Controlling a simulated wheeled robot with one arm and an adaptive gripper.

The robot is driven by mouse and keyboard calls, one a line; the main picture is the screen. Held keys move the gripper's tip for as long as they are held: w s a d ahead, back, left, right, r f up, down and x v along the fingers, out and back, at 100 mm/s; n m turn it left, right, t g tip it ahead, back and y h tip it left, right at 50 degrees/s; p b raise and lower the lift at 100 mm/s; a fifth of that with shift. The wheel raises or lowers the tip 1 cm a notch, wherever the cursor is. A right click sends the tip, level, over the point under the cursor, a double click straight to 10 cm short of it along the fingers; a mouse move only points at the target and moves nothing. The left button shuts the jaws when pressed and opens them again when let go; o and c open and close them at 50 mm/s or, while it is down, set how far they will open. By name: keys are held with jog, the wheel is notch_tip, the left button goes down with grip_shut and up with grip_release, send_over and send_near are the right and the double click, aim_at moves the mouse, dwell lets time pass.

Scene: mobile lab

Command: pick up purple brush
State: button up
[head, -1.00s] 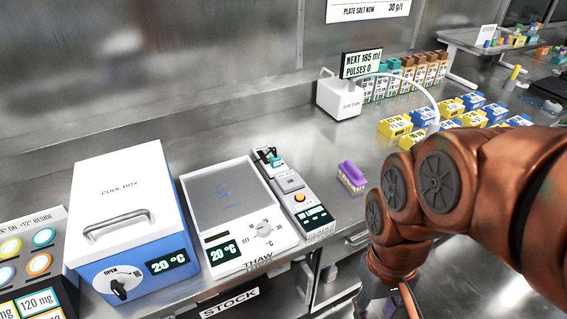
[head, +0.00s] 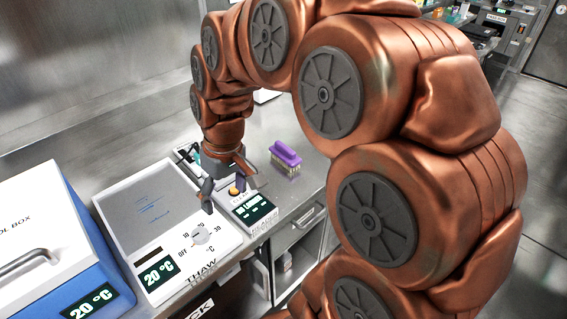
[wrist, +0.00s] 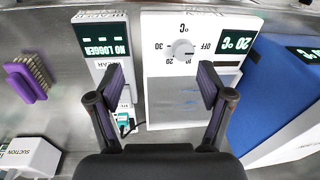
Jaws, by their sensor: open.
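The purple brush (head: 285,155) has a purple back and handle over pale bristles. It rests bristles down on the steel counter, right of the small logger device. In the wrist view the brush (wrist: 28,82) lies at the left edge, outside the jaws. My gripper (head: 222,195) is open and empty, pointing down over the logger and the thaw plate's right edge, left of the brush. In the wrist view my gripper (wrist: 160,82) has its two fingers spread wide, with the logger and thaw plate below. Nothing hides the brush in the head view.
The thaw plate (head: 150,205) and the blue and white cool box (head: 45,255) stand to the left. The logger (head: 250,208) sits beside the thaw plate. The white suction unit (wrist: 28,155) is at the lower left of the wrist view. Bare counter surrounds the brush.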

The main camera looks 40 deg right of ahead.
jog(key=w+d+f+t+b, duration=0.1)
jog(key=w+d+f+b, duration=0.1)
jog(key=w+d, duration=0.45)
jog(key=m+t+h+b, duration=0.2)
jog(key=t+b, duration=0.1)
jog(key=b, duration=0.3)
send_over(283, 152)
jog(key=s+d, duration=0.1)
jog(key=f, duration=0.6)
jog(key=shift+s+d+f, duration=0.1)
jog(key=shift+d+f, duration=0.1)
jog(key=shift+f, duration=0.05)
jog(key=shift+d+f+p, duration=0.1)
jog(key=shift+f+p, duration=0.2)
jog(key=shift+s+a+p+x, duration=0.1)
jog(key=shift+a+p+x, duration=0.05)
jog(key=shift+x, duration=1.05)
jog(key=shift+s+a+p+x, duration=0.1)
jog(key=shift+a+p+x, duration=0.05)
jog(key=shift+x, duration=1)
jog(key=shift+s+a+p+x, duration=0.1)
jog(key=shift+a+p+x, duration=0.05)
jog(key=shift+x, duration=1.05)
jog(key=shift+f, duration=0.1)
jog(key=c, duration=1.3)
